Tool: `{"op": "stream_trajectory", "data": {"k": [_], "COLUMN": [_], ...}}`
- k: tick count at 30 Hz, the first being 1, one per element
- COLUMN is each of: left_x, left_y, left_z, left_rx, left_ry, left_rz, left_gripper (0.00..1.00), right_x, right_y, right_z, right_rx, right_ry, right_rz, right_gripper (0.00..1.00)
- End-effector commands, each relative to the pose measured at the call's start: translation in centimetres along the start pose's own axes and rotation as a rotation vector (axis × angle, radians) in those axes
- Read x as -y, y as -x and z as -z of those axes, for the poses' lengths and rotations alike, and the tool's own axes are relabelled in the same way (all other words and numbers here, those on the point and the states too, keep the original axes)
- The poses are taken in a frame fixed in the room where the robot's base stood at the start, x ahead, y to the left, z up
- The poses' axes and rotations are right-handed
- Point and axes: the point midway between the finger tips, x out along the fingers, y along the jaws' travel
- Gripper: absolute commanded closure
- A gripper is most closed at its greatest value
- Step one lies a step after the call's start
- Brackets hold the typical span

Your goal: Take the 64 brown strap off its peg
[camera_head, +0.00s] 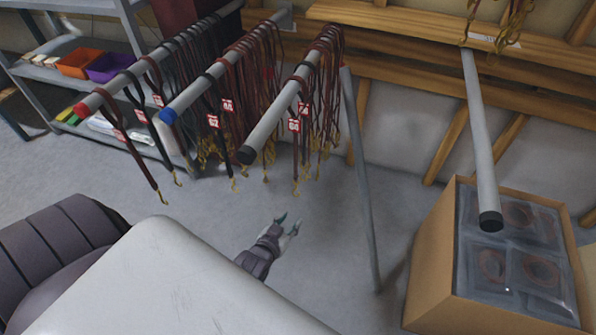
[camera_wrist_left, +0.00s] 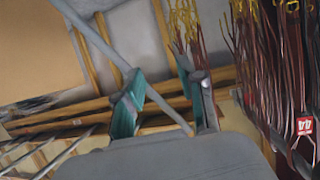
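Brown and dark straps with red-and-white number tags hang from three pegs, with red, blue and black (camera_head: 247,153) end caps. The tag numbers are too small to read surely, so I cannot tell which is the 64 brown strap. Brown straps (camera_head: 322,85) hang on the black-capped peg, with tags near its front. My left gripper (camera_head: 288,224) is below that peg and apart from the straps. In the left wrist view its teal fingers (camera_wrist_left: 162,105) are spread and empty; brown straps (camera_wrist_left: 275,70) and a red tag (camera_wrist_left: 304,126) show to the right. My right gripper is out of view.
A thin grey post (camera_head: 361,180) stands right of the pegs. Another black-capped peg (camera_head: 480,135) juts out above a cardboard box (camera_head: 432,262) of bagged items. Shelves with orange (camera_head: 79,62) and purple (camera_head: 109,67) bins stand at the left. Open floor lies below the pegs.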

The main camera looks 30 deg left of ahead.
Motion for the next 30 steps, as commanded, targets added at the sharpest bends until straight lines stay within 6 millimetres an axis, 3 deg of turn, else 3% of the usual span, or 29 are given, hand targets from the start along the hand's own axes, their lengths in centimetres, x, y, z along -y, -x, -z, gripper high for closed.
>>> {"op": "stream_trajectory", "data": {"k": [1, 6, 9, 14, 24, 30], "left_x": [1.1, 3.8, 4.7, 5.3, 6.0, 6.2], "left_y": [-1.4, -1.2, -0.6, -1.0, -6.7, -8.0], "left_z": [0.4, 6.5, 8.6, 10.4, 12.9, 13.6], "left_rx": [-0.088, -0.309, -0.380, -0.421, -0.418, -0.416], "left_ry": [0.010, 0.027, 0.028, 0.028, 0.027, 0.027], "left_rz": [0.024, 0.082, 0.101, 0.111, 0.111, 0.111], "left_gripper": [0.61, 0.61, 0.61, 0.61, 0.61, 0.61], "right_x": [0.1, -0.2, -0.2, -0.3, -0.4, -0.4], "right_y": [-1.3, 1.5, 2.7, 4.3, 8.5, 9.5], "right_z": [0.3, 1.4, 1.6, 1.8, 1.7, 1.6], "right_rx": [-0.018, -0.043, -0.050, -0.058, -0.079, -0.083], "right_ry": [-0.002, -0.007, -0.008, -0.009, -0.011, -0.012], "right_rz": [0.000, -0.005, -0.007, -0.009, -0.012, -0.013], "right_gripper": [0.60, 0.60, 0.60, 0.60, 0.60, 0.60]}}
